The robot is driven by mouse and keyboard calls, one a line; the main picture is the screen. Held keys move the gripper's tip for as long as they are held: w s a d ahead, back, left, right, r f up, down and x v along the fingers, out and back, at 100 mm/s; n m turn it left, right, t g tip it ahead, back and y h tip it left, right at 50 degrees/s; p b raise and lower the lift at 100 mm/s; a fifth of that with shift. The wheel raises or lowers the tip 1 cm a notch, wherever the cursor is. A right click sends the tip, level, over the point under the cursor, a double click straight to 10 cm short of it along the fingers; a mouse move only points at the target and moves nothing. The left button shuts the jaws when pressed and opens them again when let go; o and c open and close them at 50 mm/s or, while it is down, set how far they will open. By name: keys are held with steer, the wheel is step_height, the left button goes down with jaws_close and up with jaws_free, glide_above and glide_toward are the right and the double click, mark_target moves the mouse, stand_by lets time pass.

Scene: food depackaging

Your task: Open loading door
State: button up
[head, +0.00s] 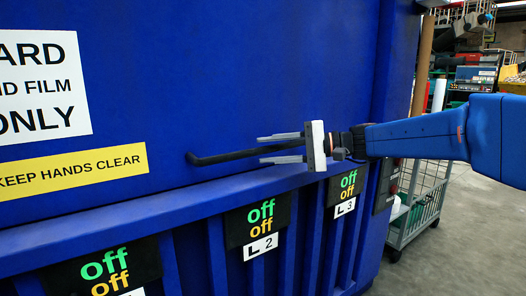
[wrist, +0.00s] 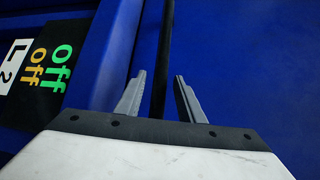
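The loading door (head: 250,70) is a large blue panel, and it looks closed. A thin black handle bar (head: 225,156) runs along its lower part, with a bent left end at the panel. My gripper (head: 260,150) reaches in from the right with its two grey fingers open, one above and one below the bar. In the wrist view, the handle bar (wrist: 164,40) runs between the open fingers (wrist: 160,76), with gaps visible on both sides. The bar's right end is hidden at my gripper's white body.
Below the door is a blue ledge (head: 120,218) with black "off" display panels (head: 258,222) labelled L 2 and L 3. A white sign (head: 42,85) and yellow sign (head: 75,172) are on the door. A wire cart (head: 420,205) stands right, beside open floor.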

steer(key=shift+x, duration=1)
steer(key=shift+c, duration=0.7)
jaws_close()
step_height(320, 180, up, 40)
steer(key=shift+r, duration=0.2)
steer(key=shift+o, duration=0.7)
jaws_free()
steer(key=shift+d, duration=0.15)
steer(key=v, duration=1.7)
